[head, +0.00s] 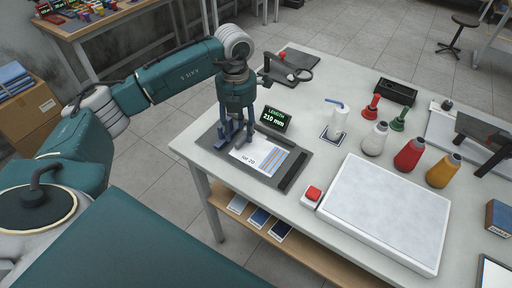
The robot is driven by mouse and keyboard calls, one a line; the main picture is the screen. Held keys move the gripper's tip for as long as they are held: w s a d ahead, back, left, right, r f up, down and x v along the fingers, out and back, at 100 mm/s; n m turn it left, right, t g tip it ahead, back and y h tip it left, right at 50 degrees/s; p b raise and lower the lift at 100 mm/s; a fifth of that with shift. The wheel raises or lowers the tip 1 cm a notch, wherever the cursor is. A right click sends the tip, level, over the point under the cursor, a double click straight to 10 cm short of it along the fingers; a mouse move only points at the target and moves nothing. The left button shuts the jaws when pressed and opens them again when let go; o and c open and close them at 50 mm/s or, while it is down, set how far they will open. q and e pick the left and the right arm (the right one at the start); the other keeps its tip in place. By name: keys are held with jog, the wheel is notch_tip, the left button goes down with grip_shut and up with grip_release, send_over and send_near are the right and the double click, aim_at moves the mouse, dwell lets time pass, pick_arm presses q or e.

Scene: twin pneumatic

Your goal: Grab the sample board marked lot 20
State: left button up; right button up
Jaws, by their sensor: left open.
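The sample board marked "lot 20" (249,160) is a white board with blue and tan stripes. It lies on a dark grey tray or plate (215,147) near the left corner of the table. My left gripper (236,142) points down over the board's left part, its fingers apart. The fingertips are at or just above the board; I cannot tell whether they touch it. The gripper hides part of the board's far left side. My right gripper does not show.
A display reading 210 mm (277,119) stands behind the board. A red button box (312,195) and a large pale slab (382,212) are to the right. Cones of thread (409,155) and a white bottle (338,122) stand farther back. More boards (259,217) lie on the lower shelf.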

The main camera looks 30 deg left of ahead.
pick_arm(q)
jog(key=shift+w+f, duration=0.1)
jog(key=shift+f, duration=1.3)
grip_shut()
jog(key=shift+r, duration=0.1)
